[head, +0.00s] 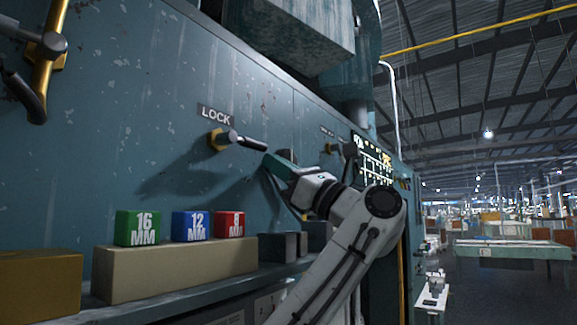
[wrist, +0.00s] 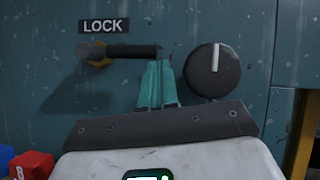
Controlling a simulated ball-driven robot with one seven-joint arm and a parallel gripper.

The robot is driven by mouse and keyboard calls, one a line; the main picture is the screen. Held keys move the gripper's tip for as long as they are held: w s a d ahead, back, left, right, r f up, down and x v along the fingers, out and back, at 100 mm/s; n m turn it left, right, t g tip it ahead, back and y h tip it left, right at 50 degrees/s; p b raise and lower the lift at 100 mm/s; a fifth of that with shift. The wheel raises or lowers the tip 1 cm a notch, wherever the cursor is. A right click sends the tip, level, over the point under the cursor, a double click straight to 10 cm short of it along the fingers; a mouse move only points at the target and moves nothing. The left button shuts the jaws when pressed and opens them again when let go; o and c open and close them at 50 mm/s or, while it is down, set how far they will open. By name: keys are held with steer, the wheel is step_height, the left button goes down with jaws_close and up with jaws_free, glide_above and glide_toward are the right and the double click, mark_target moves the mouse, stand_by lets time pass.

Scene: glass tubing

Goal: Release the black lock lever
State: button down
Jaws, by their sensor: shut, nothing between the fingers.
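The black lock lever (head: 245,141) sticks out roughly level to the right from a brass-coloured hub (head: 217,139) under a LOCK label (head: 215,115). In the wrist view the lever (wrist: 130,51) lies level, and its tip ends close to my gripper's fingertips. My gripper (wrist: 160,68) is shut and empty, its teal fingers together just right of and below the lever's tip. Whether they touch the lever I cannot tell. In the head view my gripper (head: 268,160) points at the panel from the right.
A round black knob (wrist: 215,72) with a white mark is just right of my fingers. Below, green (head: 138,228), blue (head: 191,226) and red (head: 229,224) blocks stand on a tan bar (head: 175,271) on a ledge. The panel left of the lever is clear.

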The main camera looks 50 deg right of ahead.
steer(key=shift+w+r, duration=0.1)
stand_by(0.3)
steer(key=n+y, duration=0.1)
steer(key=r+n+y, duration=0.1)
steer(key=shift+d+r+n+g, duration=0.15)
steer(key=shift+n+g, duration=0.15)
steer(key=shift+n, duration=0.1)
